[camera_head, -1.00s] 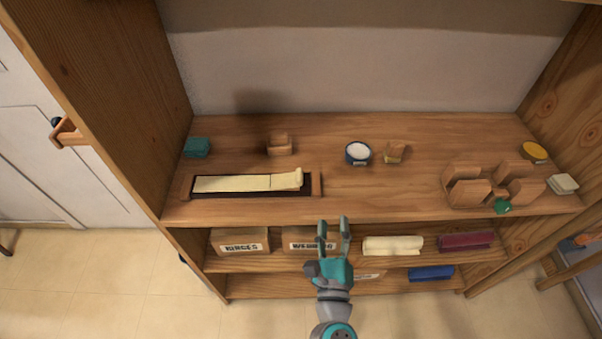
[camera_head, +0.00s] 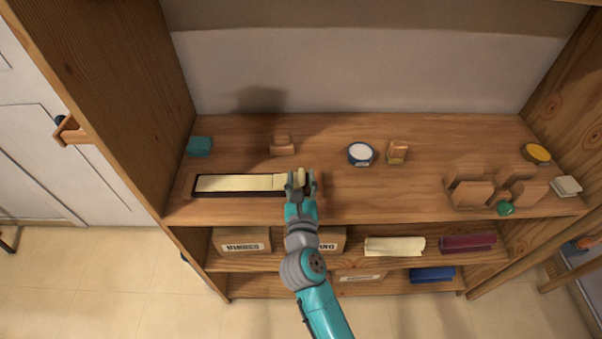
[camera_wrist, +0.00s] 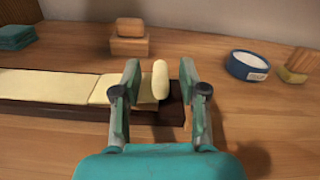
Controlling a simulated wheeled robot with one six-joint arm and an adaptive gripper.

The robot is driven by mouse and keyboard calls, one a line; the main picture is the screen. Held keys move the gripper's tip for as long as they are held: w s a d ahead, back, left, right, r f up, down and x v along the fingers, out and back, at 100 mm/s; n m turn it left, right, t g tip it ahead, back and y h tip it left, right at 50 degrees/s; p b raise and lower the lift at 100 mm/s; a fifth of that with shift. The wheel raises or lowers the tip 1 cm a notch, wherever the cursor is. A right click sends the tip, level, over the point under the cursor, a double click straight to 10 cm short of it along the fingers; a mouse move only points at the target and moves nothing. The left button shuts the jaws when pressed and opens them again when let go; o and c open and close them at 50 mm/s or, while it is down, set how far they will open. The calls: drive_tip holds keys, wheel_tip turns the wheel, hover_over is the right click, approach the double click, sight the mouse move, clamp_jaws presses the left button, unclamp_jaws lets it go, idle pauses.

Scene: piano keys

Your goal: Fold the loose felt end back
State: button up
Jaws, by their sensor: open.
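The cream felt strip (camera_head: 238,183) lies along a dark tray (camera_head: 205,193) on the left of the upper shelf. Its right end (camera_wrist: 160,80) curls up as a loose flap; it also shows in the head view (camera_head: 301,175). My gripper (camera_head: 301,178) is at that end. In the wrist view my gripper (camera_wrist: 161,80) is open, with one finger on each side of the raised felt end. A gap shows between the felt and the right finger; whether the left finger touches it I cannot tell.
Behind the strip are a teal stack (camera_head: 199,145) and a wooden block (camera_head: 282,145). A blue round tub (camera_head: 361,154) and a small block (camera_head: 397,152) stand to the right. Several wooden pieces (camera_head: 480,192) sit farther right. The shelf between is clear.

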drive_tip(key=shift+w, duration=0.95)
clamp_jaws()
drive_tip(key=shift+a+r, duration=0.1)
